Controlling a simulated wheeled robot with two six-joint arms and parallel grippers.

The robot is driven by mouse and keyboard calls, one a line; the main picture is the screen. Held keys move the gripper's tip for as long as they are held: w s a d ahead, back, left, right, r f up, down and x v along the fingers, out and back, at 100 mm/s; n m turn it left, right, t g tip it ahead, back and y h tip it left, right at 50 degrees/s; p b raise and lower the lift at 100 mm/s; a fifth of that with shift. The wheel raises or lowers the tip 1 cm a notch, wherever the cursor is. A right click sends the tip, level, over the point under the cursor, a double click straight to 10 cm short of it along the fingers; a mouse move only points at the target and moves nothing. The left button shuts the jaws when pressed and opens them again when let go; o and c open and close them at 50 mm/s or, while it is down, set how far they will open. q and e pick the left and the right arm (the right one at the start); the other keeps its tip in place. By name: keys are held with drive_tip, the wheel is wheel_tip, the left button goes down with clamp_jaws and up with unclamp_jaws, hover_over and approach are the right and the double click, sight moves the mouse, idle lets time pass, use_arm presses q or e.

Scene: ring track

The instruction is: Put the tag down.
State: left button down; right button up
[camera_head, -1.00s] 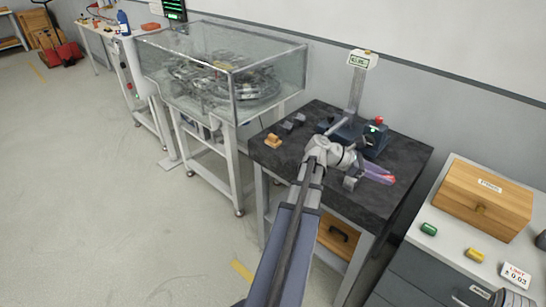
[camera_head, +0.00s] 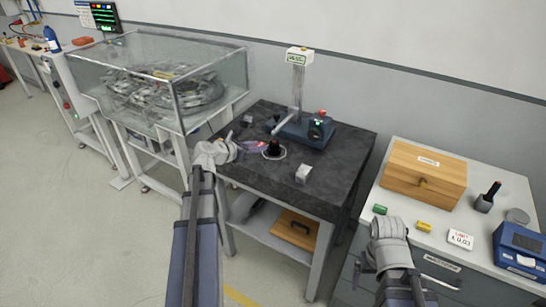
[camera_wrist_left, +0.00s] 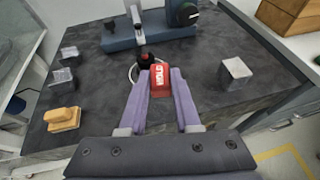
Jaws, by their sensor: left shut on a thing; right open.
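My left gripper (camera_head: 252,147) is shut on the red tag (camera_wrist_left: 160,79), which has white lettering. The tag is held between the two purple fingers, above the dark stone-topped table (camera_head: 328,150). In the head view the tag shows small and reddish at the fingertips, just left of a black knob with a pale ring (camera_head: 273,150). In the left wrist view that knob (camera_wrist_left: 146,60) is just beyond the tag; I cannot tell whether they touch. My right gripper (camera_head: 388,232) is low over the right-hand cabinet; its fingers are hidden.
A blue measuring stand (camera_head: 304,132) stands at the table's back. A silver block (camera_head: 303,173) sits right of the knob. An orange block (camera_wrist_left: 63,118) and grey blocks (camera_wrist_left: 62,77) lie at left. A wooden box (camera_head: 425,172) stands on the cabinet.

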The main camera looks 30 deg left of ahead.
sight(257, 167)
use_arm(q)
drive_tip(key=w+f+b, duration=0.1)
drive_tip(key=f+b, duration=0.2)
drive_tip(key=w+a+f+n+y+b, duration=0.1)
drive_tip(key=f+b, duration=0.2)
drive_tip(key=f+n+y+b, duration=0.1)
drive_tip(key=f+b, duration=0.3)
drive_tip(key=shift+w+a, duration=0.35)
drive_tip(key=shift+w, duration=0.05)
drive_tip(key=shift+r, duration=0.15)
drive_tip(key=c, duration=0.6)
unclamp_jaws()
